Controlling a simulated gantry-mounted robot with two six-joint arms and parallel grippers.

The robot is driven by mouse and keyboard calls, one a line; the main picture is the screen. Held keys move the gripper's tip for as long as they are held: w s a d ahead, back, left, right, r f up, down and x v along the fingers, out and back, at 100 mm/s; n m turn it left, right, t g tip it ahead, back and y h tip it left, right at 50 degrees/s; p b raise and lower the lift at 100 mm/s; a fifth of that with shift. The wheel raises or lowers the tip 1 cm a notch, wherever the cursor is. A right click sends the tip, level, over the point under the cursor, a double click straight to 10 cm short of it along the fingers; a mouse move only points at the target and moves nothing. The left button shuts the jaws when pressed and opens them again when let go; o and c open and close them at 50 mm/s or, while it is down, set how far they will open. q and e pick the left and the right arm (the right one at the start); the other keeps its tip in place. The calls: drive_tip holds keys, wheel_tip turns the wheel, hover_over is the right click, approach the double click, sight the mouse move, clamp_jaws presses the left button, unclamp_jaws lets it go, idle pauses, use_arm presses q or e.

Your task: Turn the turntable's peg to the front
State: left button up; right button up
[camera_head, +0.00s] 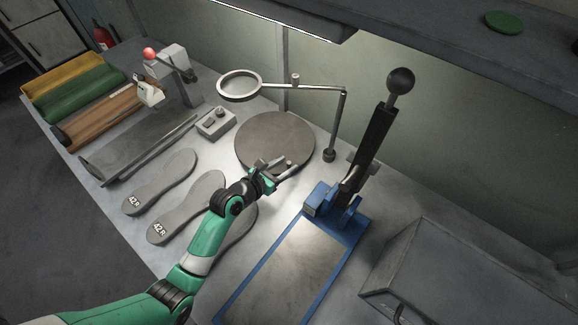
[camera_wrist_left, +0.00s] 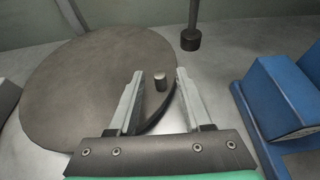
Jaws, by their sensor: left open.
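The turntable (camera_head: 274,135) is a round dark grey disc lying on the bench, and it also shows in the left wrist view (camera_wrist_left: 75,85). Its peg (camera_wrist_left: 160,82) is a short metal cylinder near the disc's edge; in the head view the peg (camera_head: 289,162) shows at the front right part of the disc. My left gripper (camera_head: 277,167) is open over that edge. In the left wrist view my left gripper (camera_wrist_left: 157,85) has one finger on each side of the peg, with gaps; I cannot tell whether either finger touches it. My right gripper is out of view.
A magnifier on a jointed arm (camera_head: 310,87) stands behind the disc. A blue lever press (camera_head: 340,215) stands to the right. Grey soles (camera_head: 160,180) and a small control box (camera_head: 216,123) lie to the left. A grey bin (camera_head: 450,270) is at the right front.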

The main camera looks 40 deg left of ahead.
use_arm(q)
drive_tip(key=shift+x, duration=1.15)
clamp_jaws()
idle(0.5)
